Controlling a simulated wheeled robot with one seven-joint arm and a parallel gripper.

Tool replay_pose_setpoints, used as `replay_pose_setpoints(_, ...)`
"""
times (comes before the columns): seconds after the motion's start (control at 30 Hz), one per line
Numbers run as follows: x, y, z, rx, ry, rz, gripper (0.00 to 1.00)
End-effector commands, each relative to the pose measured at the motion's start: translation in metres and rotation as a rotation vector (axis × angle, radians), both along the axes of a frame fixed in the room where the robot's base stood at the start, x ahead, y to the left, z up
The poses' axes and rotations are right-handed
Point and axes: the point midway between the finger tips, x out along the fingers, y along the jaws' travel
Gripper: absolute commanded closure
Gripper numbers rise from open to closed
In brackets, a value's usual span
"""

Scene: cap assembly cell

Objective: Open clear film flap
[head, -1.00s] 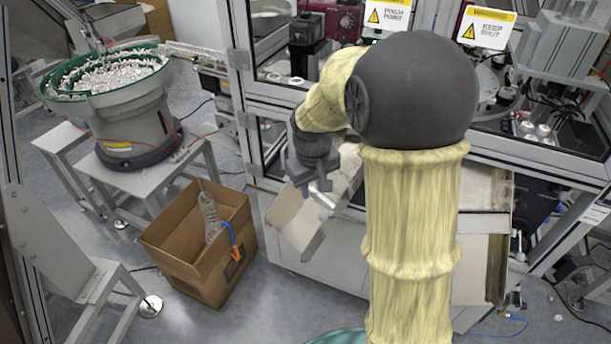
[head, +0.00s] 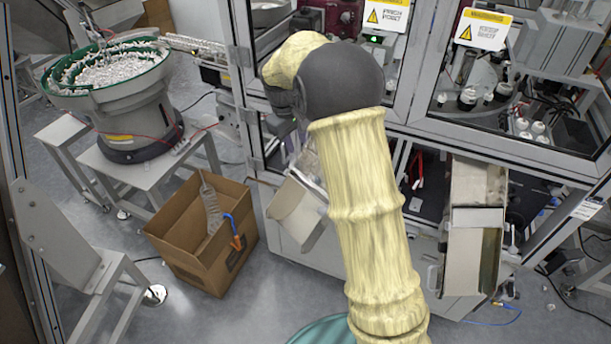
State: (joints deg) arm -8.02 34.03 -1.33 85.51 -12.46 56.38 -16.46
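I cannot clearly make out the clear film flap. A pale, see-through patch (head: 296,150) shows at the machine's lower opening, just above the left metal chute (head: 298,212), but I cannot tell whether it is the film. My arm, in a yellowish sleeve with a dark joint, reaches across the front of the machine to this opening.
A cardboard box (head: 185,262) with a clear ribbed item (head: 211,205) and a blue-orange tool (head: 234,232) stands on the floor at left. Behind it is a green-rimmed bowl feeder (head: 135,120). A second metal chute (head: 474,262) juts out at right. Framed window panels stand above the openings.

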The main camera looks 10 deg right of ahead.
Motion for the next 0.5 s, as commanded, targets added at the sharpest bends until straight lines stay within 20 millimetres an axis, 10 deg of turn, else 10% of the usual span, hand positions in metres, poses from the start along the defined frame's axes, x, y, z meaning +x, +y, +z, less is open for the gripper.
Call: replay_pose_setpoints(0.5, 0.008, -0.016, -0.082, 0.000, 0.004, -0.002, 0.71)
